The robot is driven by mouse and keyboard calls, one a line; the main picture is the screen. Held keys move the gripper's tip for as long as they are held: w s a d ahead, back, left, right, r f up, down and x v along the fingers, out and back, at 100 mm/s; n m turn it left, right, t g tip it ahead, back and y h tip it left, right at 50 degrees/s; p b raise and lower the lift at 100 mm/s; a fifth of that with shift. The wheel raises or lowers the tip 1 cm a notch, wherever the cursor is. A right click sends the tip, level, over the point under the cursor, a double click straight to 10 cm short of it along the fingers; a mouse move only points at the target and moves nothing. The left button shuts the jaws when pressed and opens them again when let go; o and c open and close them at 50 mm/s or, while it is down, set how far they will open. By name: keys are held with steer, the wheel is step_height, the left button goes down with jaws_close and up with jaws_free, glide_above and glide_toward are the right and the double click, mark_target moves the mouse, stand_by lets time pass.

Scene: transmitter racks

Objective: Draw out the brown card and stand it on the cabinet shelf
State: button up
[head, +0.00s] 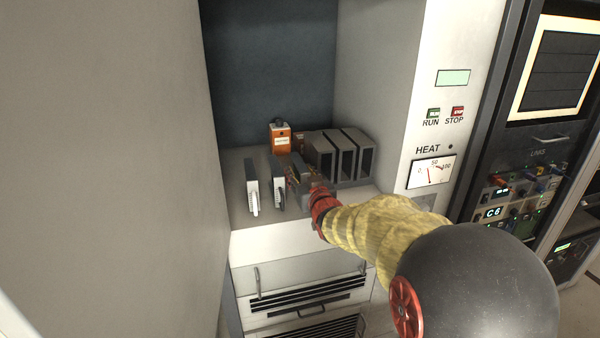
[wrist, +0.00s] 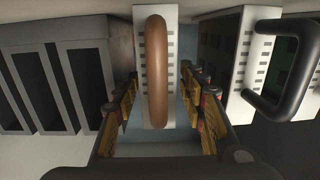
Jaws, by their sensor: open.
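The brown card shows in the wrist view as a pale upright panel with vent slots and a brown loop handle (wrist: 157,70). My gripper (wrist: 159,95) is open, with one finger on each side of this card and the handle between them. I cannot tell whether the fingers touch it. In the head view my gripper (head: 302,180) is over the cabinet shelf (head: 240,212) and hides most of the brown card. The shelf also carries a row of grey open-fronted holders (head: 345,157) to the right of my gripper.
A card with a black handle (wrist: 267,70) stands close to my gripper in the wrist view. A white-fronted card (head: 251,188) stands farther left on the shelf in the head view. An orange box (head: 280,138) stands behind. Cabinet walls bound both sides.

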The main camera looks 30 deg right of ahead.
steer(key=f+v, duration=0.1)
steer(key=v, duration=1.1)
steer(key=shift+r, duration=0.5)
steer(key=s+a+f+n+g+y+p, duration=0.1)
steer(key=s+a+g, duration=0.4)
steer(key=s+a, duration=0.5)
steer(key=s+a+f+n+g+y+p, duration=0.1)
steer(key=s+a+f+g+y+p, duration=0.1)
steer(key=s+a+g, duration=0.4)
steer(key=s+a+y+p, duration=0.1)
steer(key=s+a, duration=0.3)
steer(key=s, duration=0.5)
steer(key=shift+s+a+n+p, duration=0.2)
steer(key=shift+n+p, duration=0.2)
steer(key=shift+p, duration=0.2)
steer(key=shift+d+f, duration=0.1)
steer(key=shift+f, duration=0.1)
steer(key=shift+c, duration=0.9)
